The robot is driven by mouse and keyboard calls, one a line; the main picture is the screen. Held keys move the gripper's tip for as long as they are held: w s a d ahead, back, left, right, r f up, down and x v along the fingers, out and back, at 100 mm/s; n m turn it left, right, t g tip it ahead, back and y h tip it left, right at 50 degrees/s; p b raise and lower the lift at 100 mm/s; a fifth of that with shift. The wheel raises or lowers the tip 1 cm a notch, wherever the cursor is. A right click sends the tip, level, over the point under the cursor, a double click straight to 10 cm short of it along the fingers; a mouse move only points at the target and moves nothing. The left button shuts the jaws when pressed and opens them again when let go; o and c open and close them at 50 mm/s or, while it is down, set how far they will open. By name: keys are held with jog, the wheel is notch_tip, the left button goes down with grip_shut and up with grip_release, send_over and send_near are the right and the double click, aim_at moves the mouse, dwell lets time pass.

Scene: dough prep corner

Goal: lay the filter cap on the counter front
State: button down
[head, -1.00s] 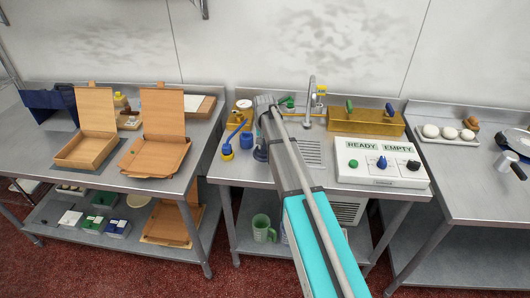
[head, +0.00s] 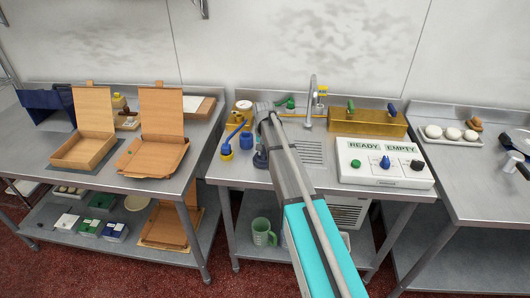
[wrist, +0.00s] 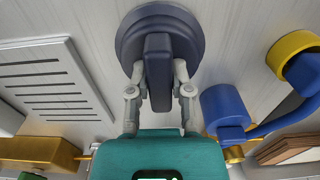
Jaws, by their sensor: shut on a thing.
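The filter cap is a dark navy round disc with a raised bar handle. In the wrist view the filter cap (wrist: 128,38) fills the top middle, and my gripper (wrist: 159,75) is shut on its handle, one finger on each side. In the head view the cap (head: 260,159) shows just left of my arm, over the front part of the middle counter (head: 232,172). I cannot tell whether the cap's underside touches the counter.
A blue and yellow fitting (head: 227,150) stands close left of the cap. A slotted drain plate (head: 311,152) lies to the right, with a white READY/EMPTY control box (head: 383,162) beyond. A brass box (head: 368,122) and tap (head: 310,100) stand behind.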

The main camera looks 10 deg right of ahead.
jog(key=c, duration=0.5)
grip_release()
jog(key=shift+f, duration=0.1)
jog(key=shift+c, duration=0.2)
notch_tip(320, 180, up, 12)
jog(key=p, duration=1.2)
jog(key=shift+r, duration=0.2)
jog(key=s+n, duration=0.3)
jog(key=s, duration=2.6)
jog(key=shift+d+n, duration=0.3)
